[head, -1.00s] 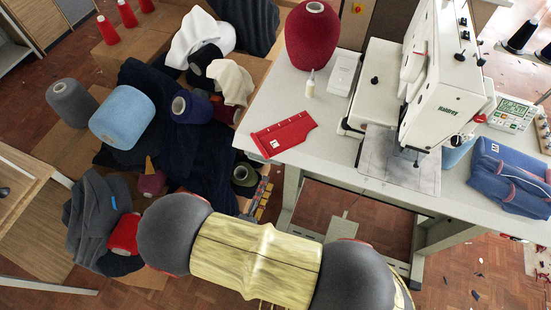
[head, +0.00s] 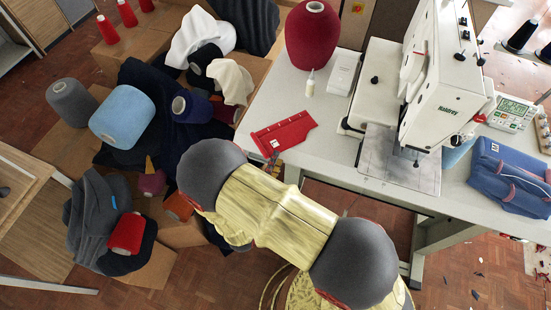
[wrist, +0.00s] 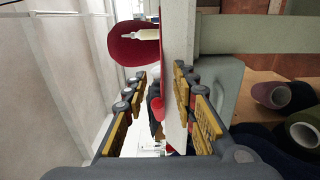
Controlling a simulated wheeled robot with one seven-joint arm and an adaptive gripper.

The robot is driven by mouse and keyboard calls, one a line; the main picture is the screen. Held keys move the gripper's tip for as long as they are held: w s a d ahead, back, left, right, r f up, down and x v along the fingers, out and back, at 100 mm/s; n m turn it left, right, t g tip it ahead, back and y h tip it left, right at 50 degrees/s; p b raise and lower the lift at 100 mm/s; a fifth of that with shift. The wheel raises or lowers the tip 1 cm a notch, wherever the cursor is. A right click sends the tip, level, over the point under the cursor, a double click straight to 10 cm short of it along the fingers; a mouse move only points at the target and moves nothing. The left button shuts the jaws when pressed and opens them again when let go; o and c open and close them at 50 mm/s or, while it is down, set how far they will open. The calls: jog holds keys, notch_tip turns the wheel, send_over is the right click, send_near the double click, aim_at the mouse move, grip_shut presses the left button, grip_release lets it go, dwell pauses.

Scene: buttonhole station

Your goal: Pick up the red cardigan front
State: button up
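The red cardigan front (head: 285,134) lies flat on the white table (head: 345,150), its lower left corner at the table's front-left edge. A white label shows on it. My gripper (head: 271,162) is just off that edge, close to the corner; my arm hides most of it in the head view. In the wrist view my gripper (wrist: 160,110) is open, with the pale table edge between its two fingers. A small red patch, probably the cardigan front (wrist: 157,107), shows edge-on between them. I cannot tell whether either finger touches it.
A big dark red cone (head: 312,38) and a small bottle (head: 310,83) stand behind the piece. The sewing machine (head: 440,100) is to the right, with folded blue knitwear (head: 510,178) beyond. Boxes with yarn cones and dark cloth (head: 140,120) crowd the floor at left.

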jog(key=shift+w+d, duration=0.1)
jog(key=shift+w, duration=0.05)
grip_shut()
dwell(0.8)
dwell(0.7)
notch_tip(320, 180, up, 3)
jog(key=shift+f+p, duration=0.2)
jog(key=shift+p, duration=0.6)
